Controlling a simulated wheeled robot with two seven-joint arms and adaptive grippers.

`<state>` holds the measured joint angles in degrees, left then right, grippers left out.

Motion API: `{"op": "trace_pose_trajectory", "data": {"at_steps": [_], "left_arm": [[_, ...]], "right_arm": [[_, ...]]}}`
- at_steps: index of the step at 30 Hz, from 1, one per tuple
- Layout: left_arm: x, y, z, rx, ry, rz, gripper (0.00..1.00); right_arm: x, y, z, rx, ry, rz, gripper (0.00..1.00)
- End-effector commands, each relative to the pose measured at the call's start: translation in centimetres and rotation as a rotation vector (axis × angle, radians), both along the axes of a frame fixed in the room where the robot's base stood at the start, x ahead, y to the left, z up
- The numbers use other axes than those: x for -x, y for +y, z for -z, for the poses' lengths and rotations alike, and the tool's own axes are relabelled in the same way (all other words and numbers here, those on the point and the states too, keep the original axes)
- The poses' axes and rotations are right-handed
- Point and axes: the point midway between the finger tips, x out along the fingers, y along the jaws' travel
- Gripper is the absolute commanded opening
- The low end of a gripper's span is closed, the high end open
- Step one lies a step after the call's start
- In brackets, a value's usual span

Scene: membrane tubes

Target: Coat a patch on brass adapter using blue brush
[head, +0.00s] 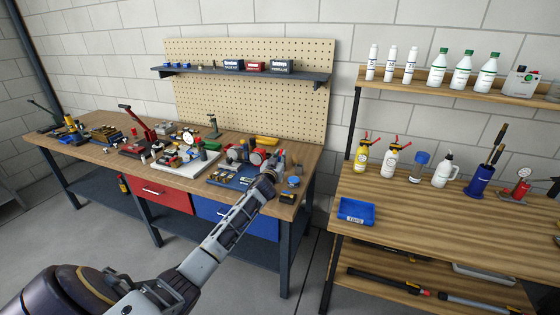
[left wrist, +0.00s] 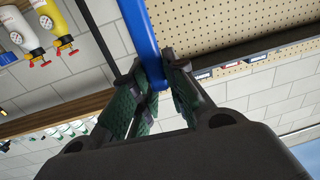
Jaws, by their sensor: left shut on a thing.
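My left gripper (head: 273,172) reaches over the right end of the left workbench. In the left wrist view, its green-padded fingers (left wrist: 158,75) are shut on a long blue handle (left wrist: 148,35), which fits the blue brush. The handle passes between the fingers and runs out of the top of the picture. The brush's bristles are not visible. I cannot single out the brass adapter among the small parts near the gripper. My right gripper is not in view.
The left workbench (head: 100,117) is crowded with tools and fittings before a pegboard (head: 250,110). The right bench (head: 420,205) holds a blue bin (head: 357,211), bottles and a blue holder (head: 480,181). A shelf of white bottles (head: 463,70) is above. Bare wood lies right of the bin.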

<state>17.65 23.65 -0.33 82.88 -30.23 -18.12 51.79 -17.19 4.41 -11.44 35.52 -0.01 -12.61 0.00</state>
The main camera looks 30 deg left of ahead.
Motion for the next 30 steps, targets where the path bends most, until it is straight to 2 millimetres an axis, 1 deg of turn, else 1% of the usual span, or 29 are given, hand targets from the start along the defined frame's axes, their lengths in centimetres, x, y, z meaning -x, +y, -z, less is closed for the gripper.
{"op": "trace_pose_trajectory", "data": {"at_steps": [1, 6, 9, 19, 30], "left_arm": [[-0.1, 0.0, -0.8, 0.001, -0.001, 0.0, 0.0], [-0.4, 0.2, -2.2, 0.001, -0.002, 0.001, 0.0], [-0.5, 0.2, -2.7, 0.001, -0.001, 0.001, 0.0], [-0.6, 0.3, -2.8, 0.002, -0.001, 0.001, 0.0], [-0.6, 0.3, -2.7, 0.001, 0.0, 0.002, 0.0]], "right_arm": [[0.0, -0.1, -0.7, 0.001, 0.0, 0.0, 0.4], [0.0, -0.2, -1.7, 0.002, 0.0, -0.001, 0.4], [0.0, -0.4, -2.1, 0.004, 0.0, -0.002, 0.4], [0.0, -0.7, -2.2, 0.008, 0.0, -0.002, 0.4], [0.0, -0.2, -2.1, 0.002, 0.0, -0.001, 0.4]]}}
